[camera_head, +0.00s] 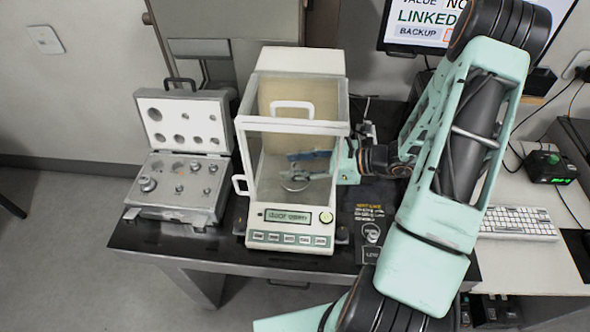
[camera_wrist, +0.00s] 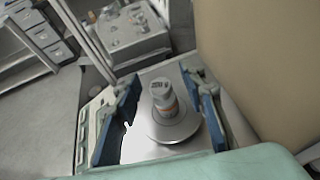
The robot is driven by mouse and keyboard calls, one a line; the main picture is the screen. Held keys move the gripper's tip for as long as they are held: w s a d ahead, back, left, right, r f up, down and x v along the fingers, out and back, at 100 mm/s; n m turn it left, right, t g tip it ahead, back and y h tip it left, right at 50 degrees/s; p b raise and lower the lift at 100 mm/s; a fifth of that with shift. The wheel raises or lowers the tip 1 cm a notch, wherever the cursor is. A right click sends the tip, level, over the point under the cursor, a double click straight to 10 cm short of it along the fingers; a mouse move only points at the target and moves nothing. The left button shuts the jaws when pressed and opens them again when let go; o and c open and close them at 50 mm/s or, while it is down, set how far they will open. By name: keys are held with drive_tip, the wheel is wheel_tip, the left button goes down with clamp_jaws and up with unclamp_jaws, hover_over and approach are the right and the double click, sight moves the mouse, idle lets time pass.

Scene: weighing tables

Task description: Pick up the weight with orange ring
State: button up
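The weight with the orange ring (camera_wrist: 163,100) is a small metal cylinder. In the wrist view it stands upright on the round metal pan (camera_wrist: 185,131) of the balance. My gripper (camera_wrist: 165,112) has its two blue fingers spread wide on either side of the weight, with gaps between. In the head view my gripper (camera_head: 308,155) reaches through the right side of the balance (camera_head: 290,240) into its glass chamber, above the pan (camera_head: 294,185). The weight itself is hard to make out there.
An open weight case (camera_head: 180,170) with several metal weights stands left of the balance on the dark table (camera_head: 150,238). The chamber's glass walls and top handle (camera_head: 292,105) surround my gripper closely. A keyboard (camera_head: 515,222) and a monitor (camera_head: 425,22) are at the right.

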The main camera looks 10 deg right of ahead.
drive_tip(key=shift+c, duration=0.2)
clamp_jaws()
drive_tip(key=shift+d+r, duration=0.1)
drive_tip(key=shift+r, duration=0.1)
